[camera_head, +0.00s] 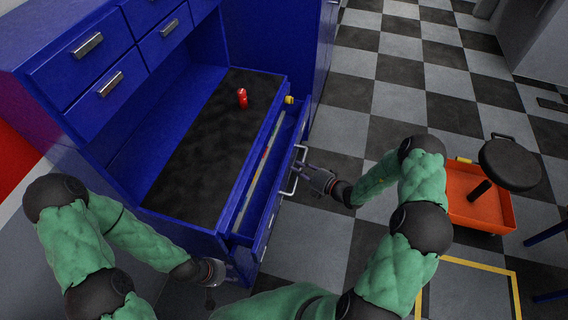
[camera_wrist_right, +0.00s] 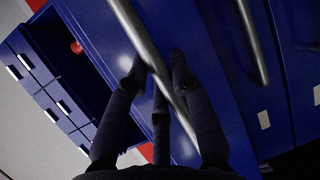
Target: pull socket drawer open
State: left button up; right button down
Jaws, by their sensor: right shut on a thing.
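The blue workbench cabinet has a drawer (camera_head: 268,185) standing partly open, with a strip of its inside showing. Its metal bar handle (camera_head: 294,172) is on the drawer front and crosses the right wrist view as a long diagonal bar (camera_wrist_right: 140,40). My right gripper (camera_head: 310,174) is at the handle, its dark fingers (camera_wrist_right: 158,75) closed around the bar. My left gripper (camera_head: 213,277) is low beside the cabinet's near lower corner, away from the handle. Its fingers are too small and dark to judge.
A red object (camera_head: 242,98) stands on the dark worktop (camera_head: 205,135). A small yellow item (camera_head: 289,100) is at the drawer's far end. An orange wheeled stool (camera_head: 480,208) stands on the right. Checkered floor (camera_head: 400,95) is clear right of the cabinet.

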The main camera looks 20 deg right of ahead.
jog(key=s+d, duration=0.8)
jog(key=d, duration=0.4)
jog(key=shift+s+p, duration=0.25)
jog(key=shift+p, duration=0.2)
jog(key=shift+f, duration=0.1)
jog(key=c, duration=1.3)
grip_release()
jog(key=shift+d, duration=0.1)
jog(key=v, duration=1.2)
